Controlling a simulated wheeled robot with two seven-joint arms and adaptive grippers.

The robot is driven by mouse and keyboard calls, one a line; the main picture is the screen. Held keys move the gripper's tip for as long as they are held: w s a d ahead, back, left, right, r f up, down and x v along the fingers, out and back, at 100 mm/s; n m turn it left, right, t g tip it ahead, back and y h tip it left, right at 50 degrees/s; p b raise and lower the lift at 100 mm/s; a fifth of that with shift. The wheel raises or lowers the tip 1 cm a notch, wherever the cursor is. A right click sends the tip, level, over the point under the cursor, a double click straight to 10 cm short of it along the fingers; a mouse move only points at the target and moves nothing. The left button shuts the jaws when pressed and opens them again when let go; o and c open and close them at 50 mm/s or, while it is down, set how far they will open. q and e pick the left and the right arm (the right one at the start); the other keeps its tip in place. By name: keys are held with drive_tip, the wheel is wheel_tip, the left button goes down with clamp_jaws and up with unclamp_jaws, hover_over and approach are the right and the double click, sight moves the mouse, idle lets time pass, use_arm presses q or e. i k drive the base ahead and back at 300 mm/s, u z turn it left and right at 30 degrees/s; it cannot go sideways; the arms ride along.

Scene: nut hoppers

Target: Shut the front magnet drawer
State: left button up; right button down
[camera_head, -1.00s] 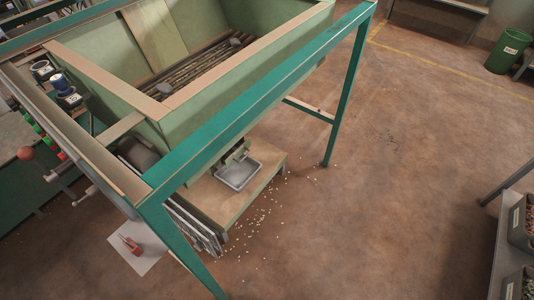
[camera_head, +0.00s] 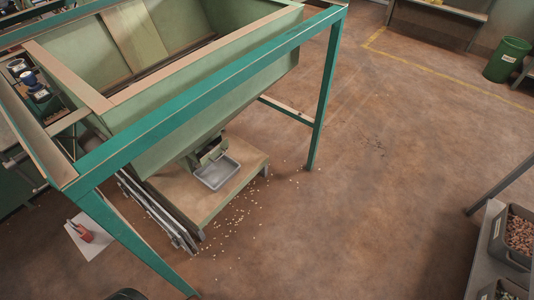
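The large green hopper (camera_head: 215,95) stands in its teal frame (camera_head: 205,105) at the upper left. Long grey metal bars (camera_head: 158,212) lie side by side below it, along the left edge of the wooden platform; I cannot tell whether they belong to the front magnet drawer. No part is clearly recognisable as that drawer, so I cannot tell how far out it is. A grey metal tray (camera_head: 216,172) sits on the platform (camera_head: 215,203) under the hopper's outlet. Neither of my grippers is in view.
Small pale nuts (camera_head: 235,222) are scattered on the floor beside the platform. A red object (camera_head: 83,233) lies on a white sheet at the left. A grey table (camera_head: 482,250) with bins stands at the right. A green bin (camera_head: 507,60) is at the far right. The middle floor is clear.

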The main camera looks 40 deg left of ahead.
sight(208, 148)
drive_tip(key=z, duration=0.1)
drive_tip(key=i, duration=1.65)
drive_tip(key=u, duration=2.55)
